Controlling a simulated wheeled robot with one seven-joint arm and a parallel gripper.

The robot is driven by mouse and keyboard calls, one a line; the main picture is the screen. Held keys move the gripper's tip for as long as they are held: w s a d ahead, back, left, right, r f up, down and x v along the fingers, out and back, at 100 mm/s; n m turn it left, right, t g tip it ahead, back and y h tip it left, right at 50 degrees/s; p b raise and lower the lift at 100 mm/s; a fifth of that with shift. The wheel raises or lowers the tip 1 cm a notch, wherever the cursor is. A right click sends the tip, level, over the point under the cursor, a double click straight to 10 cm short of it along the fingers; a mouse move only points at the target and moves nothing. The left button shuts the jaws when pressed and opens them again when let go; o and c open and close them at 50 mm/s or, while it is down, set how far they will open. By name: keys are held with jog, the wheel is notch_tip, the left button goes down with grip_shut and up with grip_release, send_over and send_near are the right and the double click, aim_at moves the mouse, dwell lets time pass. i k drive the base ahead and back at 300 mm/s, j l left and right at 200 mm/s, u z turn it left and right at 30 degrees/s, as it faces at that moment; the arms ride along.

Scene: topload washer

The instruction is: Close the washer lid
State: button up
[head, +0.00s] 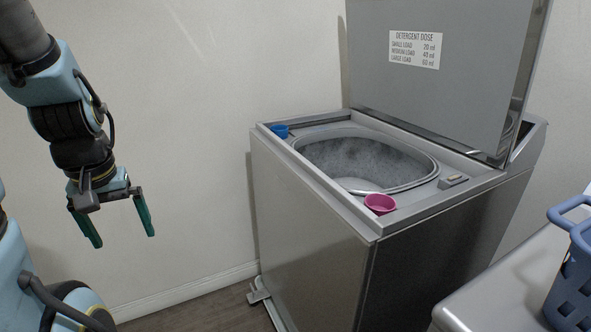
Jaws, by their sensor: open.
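The washer (318,235) is a grey top-loader standing against the wall, right of the middle in the head view. Its lid (430,85) stands raised at the back, with a white detergent dose label on its inner face. The drum opening (365,158) is uncovered. My gripper (115,226) is at the left, pointing down, open and empty, well apart from the washer.
A light grey surface (510,280) stands at the lower right with a blue basket (573,265) on it. The white wall (215,100) is behind. Free room lies between my gripper and the washer.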

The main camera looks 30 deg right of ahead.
aim_at(459, 75)
jog(key=z, duration=1.35)
